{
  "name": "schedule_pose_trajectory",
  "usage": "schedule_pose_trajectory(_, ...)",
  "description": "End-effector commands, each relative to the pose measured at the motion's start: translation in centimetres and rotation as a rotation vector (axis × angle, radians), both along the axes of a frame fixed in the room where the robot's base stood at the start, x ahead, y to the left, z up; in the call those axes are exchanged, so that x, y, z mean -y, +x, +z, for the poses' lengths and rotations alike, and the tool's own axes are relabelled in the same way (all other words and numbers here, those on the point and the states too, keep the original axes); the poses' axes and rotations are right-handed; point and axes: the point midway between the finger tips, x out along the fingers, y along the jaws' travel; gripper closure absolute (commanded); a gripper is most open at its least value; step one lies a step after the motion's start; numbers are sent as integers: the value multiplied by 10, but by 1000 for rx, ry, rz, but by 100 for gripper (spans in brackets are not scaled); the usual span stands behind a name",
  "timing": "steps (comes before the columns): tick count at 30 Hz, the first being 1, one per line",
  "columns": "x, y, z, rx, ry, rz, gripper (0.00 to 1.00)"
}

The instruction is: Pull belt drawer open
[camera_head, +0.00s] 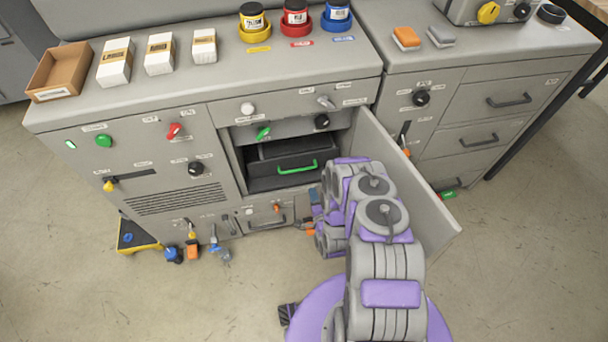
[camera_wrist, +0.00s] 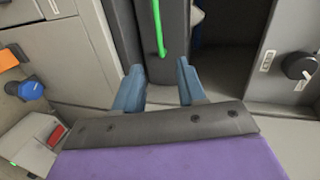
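A dark drawer (camera_head: 262,170) with a green bar handle (camera_head: 297,167) sits inside the open bay of the grey cabinet; it looks shut or nearly so. In the wrist view the green handle (camera_wrist: 158,28) runs upright, just beyond my fingertips and in line with the gap between them. My gripper (camera_wrist: 160,67) is open, its two blue fingers apart, with nothing seen between them. In the head view my arm reaches toward the cabinet in front of the bay, and its links partly hide the gripper.
An open grey door panel (camera_head: 418,195) stands out to the right of my arm. A small green lever (camera_head: 263,133) and a black knob (camera_head: 322,121) sit above the bay. Hanging tools and a yellow-edged tray (camera_head: 136,238) are at lower left. The floor at left is clear.

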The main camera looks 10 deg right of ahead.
Motion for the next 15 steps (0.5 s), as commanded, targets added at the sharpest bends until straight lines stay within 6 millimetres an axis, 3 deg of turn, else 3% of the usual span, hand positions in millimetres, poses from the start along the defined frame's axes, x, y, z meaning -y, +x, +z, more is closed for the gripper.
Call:
schedule_pose_trajectory(6, -6, -19, -11, 50, 65, -25, 60)
schedule_pose_trajectory(15, -7, -10, -13, 52, 69, -27, 60)
